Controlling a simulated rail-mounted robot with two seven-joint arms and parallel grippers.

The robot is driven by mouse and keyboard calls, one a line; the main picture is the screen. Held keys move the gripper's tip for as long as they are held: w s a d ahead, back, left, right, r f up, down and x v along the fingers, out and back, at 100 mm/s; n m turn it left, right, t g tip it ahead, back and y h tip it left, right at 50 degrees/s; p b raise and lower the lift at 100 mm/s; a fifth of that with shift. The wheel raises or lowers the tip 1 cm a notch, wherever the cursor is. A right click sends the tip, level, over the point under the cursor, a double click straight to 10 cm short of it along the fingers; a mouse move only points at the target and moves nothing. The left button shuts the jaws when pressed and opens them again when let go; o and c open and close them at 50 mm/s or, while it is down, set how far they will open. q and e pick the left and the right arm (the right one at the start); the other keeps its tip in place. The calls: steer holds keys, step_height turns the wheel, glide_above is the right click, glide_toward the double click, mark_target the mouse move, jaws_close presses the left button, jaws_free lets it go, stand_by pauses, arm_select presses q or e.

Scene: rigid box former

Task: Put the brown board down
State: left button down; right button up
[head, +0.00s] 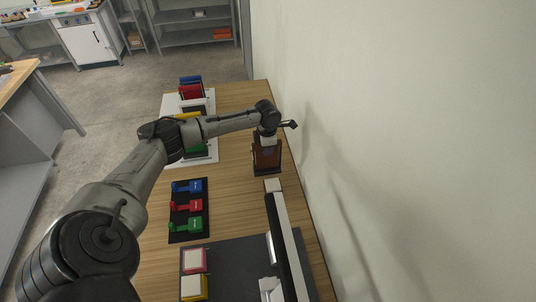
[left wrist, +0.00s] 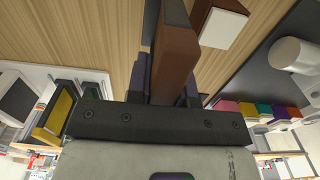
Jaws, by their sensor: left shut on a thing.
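The brown board (head: 266,154) is at the far right part of the wooden table, near the wall, below my left gripper (head: 267,141). In the left wrist view the board (left wrist: 176,55) stands on edge between the two dark fingers (left wrist: 167,82), which are shut on it. A dark piece lies around the board's lower part in the head view. I cannot tell whether the board touches the table. My right gripper is not in view.
A black plate (head: 189,236) with blue, red and green clamp-like pieces lies on the table (head: 232,205). A white tray (head: 206,100) with coloured panels stands farther back, partly behind my arm. A long black-and-white rail (head: 286,240) and pink (head: 194,260) and yellow (head: 193,287) blocks are nearer.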

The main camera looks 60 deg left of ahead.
mark_target(268, 167)
arm_select(q)
steer(key=shift+f, duration=1.55)
steer(key=shift+w+f, duration=0.2)
steer(key=shift+f, duration=0.2)
steer(key=c, duration=1)
jaws_free()
steer(key=shift+f, duration=0.1)
steer(key=shift+r, duration=0.3)
step_height(268, 167, up, 12)
steer(key=shift+f, duration=0.15)
